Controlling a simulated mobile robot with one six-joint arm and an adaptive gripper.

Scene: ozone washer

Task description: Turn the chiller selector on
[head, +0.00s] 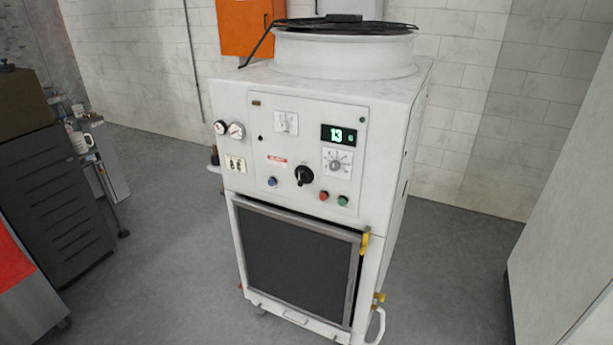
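The chiller (389,131) is a white upright cabinet in the middle of the head view. Its grey control panel (317,119) faces me. The black selector knob (304,175) sits low on the panel, left of a red button (324,195) and a green button (343,200). The knob's pointer looks tilted, but its exact setting is too small to read. A lit display (339,135) reads about 13, with a small green mark beside it. A grey dial (338,162) is under the display. My gripper is not in view.
Two round gauges (229,129) and a blue button (272,181) are left of the knob. Yellow valve handles (364,242) stick out at the lower right. A dark drawer cabinet (48,185) stands left, and a white cabinet (567,200) right. Grey floor (160,240) is clear around the chiller.

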